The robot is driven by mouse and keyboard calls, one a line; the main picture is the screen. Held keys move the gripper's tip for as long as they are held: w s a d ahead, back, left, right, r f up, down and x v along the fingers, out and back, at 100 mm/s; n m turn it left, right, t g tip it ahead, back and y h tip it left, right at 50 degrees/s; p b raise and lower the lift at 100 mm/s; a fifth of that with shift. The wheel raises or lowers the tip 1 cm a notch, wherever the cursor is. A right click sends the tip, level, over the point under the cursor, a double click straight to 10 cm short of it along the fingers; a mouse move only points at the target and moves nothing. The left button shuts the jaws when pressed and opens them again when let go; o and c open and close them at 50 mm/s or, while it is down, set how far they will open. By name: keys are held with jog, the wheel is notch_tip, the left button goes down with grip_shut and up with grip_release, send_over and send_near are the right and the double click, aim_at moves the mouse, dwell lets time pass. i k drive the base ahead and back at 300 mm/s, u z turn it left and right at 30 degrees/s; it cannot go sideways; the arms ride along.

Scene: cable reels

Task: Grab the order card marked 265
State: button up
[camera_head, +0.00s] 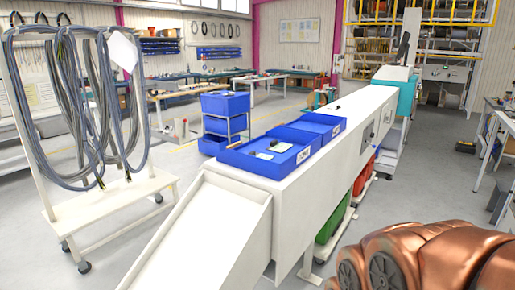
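A shallow blue tray (236,159) sits on top of the long white machine. In it lie two small pale cards, one nearer the front (264,155) and one further right (281,147), with a small dark item beside them. Any marking on these cards is too small to read, so I cannot tell whether either says 265. A white sheet (123,52) hangs on the cable rack, and no number is legible on it. My gripper is not in view.
The white machine (245,197) with a sloped chute runs through the middle. A second blue tray (318,122) adjoins the first. A wheeled cable rack (110,204) stands left, blue crates (226,104) behind. Green and red bins (332,221) sit under the machine. Floor at right is partly clear.

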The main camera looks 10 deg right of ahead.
aim_at(269, 157)
jog(key=z, duration=1.3)
jog(key=i, duration=4.3)
jog(key=u, duration=4.4)
